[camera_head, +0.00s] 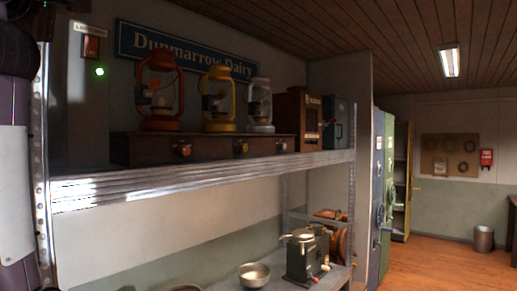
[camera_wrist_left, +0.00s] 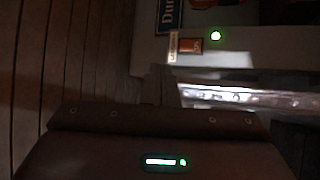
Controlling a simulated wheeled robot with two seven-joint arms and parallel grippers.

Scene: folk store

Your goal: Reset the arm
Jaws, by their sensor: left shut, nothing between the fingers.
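My left arm (camera_head: 14,190) stands along the left edge of the head view, raised upright close to the shelf post. Its hand is outside that view. In the left wrist view my left gripper (camera_wrist_left: 158,122) shows as a dark body with a small green-lit strip, filling the bottom. It is shut and empty, though its fingertips are hard to make out in the dark. Beyond it the wrist view shows the switch panel (camera_wrist_left: 193,47) with a green light, apart from the gripper. My right arm and gripper are in neither view.
A metal shelf (camera_head: 215,180) holds a red lantern (camera_head: 160,92), a yellow lantern (camera_head: 219,100) and a grey lantern (camera_head: 259,105). Below stand a metal bowl (camera_head: 254,275) and a green machine (camera_head: 305,255). The wooden floor (camera_head: 440,268) at right is open.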

